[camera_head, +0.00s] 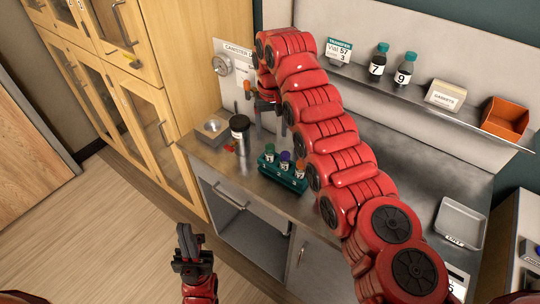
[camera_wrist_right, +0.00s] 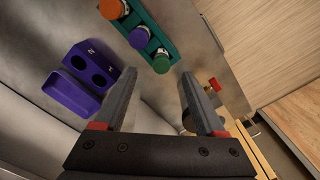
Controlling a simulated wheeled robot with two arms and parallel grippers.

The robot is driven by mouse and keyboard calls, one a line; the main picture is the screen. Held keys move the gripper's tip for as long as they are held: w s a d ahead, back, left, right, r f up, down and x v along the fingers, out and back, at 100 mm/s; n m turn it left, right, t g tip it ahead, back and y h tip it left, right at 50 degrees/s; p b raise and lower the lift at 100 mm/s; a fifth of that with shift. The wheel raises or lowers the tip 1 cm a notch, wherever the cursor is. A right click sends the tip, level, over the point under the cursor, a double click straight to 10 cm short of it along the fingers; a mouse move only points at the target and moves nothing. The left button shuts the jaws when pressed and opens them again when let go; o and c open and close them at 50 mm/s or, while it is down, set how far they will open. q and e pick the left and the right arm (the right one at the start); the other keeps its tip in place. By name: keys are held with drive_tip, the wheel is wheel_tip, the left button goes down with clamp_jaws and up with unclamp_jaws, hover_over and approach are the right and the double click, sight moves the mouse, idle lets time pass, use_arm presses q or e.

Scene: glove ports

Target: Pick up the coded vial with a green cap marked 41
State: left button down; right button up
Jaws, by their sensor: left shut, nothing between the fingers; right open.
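A green-capped vial (camera_head: 270,154) stands upright at the left end of a teal rack (camera_head: 283,180), beside a purple-capped vial (camera_head: 285,160) and an orange-capped vial (camera_head: 300,168). Its label is too small to read. In the right wrist view the green cap (camera_wrist_right: 161,62) shows beyond the fingertips, between their lines, with the rack (camera_wrist_right: 158,28) behind. My right gripper (camera_wrist_right: 158,76) is open and empty; in the head view it (camera_head: 268,122) is over the counter behind the rack, partly hidden by my arm. My left gripper (camera_head: 189,234) is shut and empty, in front of the counter.
A black-lidded jar (camera_head: 240,133) stands left of the rack. A purple two-hole block (camera_wrist_right: 92,66) lies near the rack in the wrist view. The shelf holds two dark bottles (camera_head: 378,60), a white box (camera_head: 445,95) and an orange bin (camera_head: 505,118). A grey tray (camera_head: 460,222) is at right.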

sight(270, 146)
wheel_tip(270, 146, down, 2)
drive_tip(key=shift+f, duration=0.2)
drive_tip(key=shift+w+f, duration=0.1)
drive_tip(key=shift+f, duration=0.4)
drive_tip(key=shift+f+p, duration=0.15)
drive_tip(key=shift+p, duration=0.25)
drive_tip(key=shift+w+a+f+p, duration=0.1)
drive_tip(key=shift+w+f+p, duration=0.05)
drive_tip(key=shift+f+p, duration=0.4)
drive_tip(key=shift+w+a+f+p, duration=0.1)
drive_tip(key=shift+f+p, duration=0.25)
drive_tip(key=shift+f, duration=1.55)
drive_tip(key=shift+c, duration=0.4)
clamp_jaws()
